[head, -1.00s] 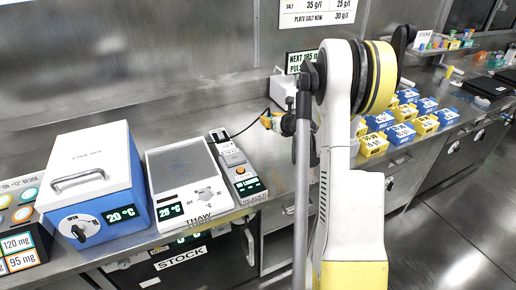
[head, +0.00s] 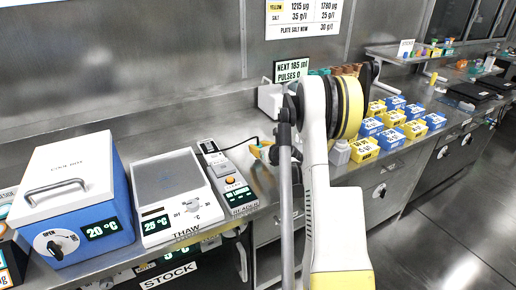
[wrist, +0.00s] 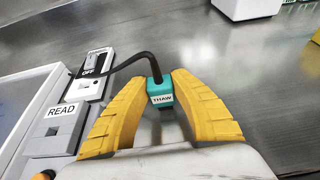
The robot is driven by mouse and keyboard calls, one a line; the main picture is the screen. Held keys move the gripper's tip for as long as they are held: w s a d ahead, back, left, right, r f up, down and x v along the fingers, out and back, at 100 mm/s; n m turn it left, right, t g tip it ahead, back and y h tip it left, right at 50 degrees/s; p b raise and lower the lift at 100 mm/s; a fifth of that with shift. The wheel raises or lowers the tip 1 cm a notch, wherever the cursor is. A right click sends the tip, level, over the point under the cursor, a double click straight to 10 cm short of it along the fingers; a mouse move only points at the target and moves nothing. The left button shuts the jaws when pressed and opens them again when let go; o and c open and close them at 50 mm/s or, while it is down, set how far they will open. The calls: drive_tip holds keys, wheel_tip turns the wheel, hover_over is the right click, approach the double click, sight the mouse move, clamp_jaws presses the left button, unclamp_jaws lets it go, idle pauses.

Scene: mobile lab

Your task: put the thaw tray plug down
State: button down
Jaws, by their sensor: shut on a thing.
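The thaw tray plug (wrist: 161,93) is a small teal block with a white THAW label. My gripper (wrist: 160,88) is shut on it, with a yellow finger on each side. A black cable runs from the plug to the left, past the OFF switch. In the head view my gripper (head: 262,152) is just right of the reader, partly hidden by my arm, and the plug is too small to make out. Steel bench top shows beyond the plug; I cannot tell whether the plug touches it. The thaw tray (head: 170,182) stands left of the reader, its display lit.
The reader (head: 228,182) and its OFF switch (wrist: 96,62) lie left of my gripper. A blue cool box (head: 70,205) stands further left. A white box (head: 270,100) stands behind, and several yellow and blue boxes (head: 364,149) to the right. Bare bench (wrist: 255,80) lies right of the plug.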

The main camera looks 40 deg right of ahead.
drive_tip(key=shift+f+b, duration=0.4)
drive_tip(key=shift+f, duration=0.05)
drive_tip(key=c, duration=1.2)
unclamp_jaws()
drive_tip(key=shift+r, duration=0.1)
